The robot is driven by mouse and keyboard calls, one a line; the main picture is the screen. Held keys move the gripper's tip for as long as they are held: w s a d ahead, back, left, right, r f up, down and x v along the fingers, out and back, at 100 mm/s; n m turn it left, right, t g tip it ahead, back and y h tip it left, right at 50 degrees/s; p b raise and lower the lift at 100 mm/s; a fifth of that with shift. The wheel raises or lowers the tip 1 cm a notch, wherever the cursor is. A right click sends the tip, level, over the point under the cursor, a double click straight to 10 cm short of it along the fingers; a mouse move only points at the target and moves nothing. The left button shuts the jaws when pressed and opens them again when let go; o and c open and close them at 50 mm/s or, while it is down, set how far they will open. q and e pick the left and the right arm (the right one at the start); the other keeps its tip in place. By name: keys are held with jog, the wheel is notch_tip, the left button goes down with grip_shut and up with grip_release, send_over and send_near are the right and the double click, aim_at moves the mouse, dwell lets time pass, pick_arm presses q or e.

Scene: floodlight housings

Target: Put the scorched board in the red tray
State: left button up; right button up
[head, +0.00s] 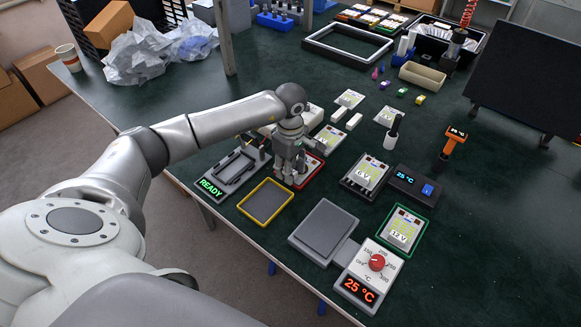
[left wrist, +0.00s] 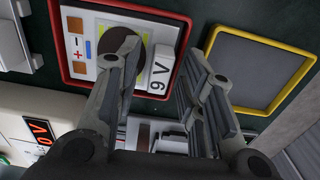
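The red tray (left wrist: 128,13) lies under my left gripper on the dark green table. A pale board (left wrist: 92,32) with a 9 V label and a dark round scorch mark lies inside it in the left wrist view, apparently flat. My left gripper (left wrist: 172,52) is just above the tray, pointing down. Its two fingers are spread apart with nothing seen between them. One finger covers part of the scorch mark. In the head view the gripper (head: 291,181) hides most of the red tray and board. My right gripper is not in view.
An empty yellow-rimmed tray (head: 266,202) lies beside the red one. The READY fixture (head: 233,170) stands to the left. A 6 V board (head: 363,173) and a 12 V board in a green tray (head: 401,229) lie right. A grey plate (head: 323,228) with a dial unit (head: 377,262) is in front.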

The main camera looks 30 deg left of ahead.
pick_arm(q)
jog(key=shift+r, duration=0.65)
notch_tip(320, 180, up, 11)
jog(key=b, duration=0.1)
dwell(1.3)
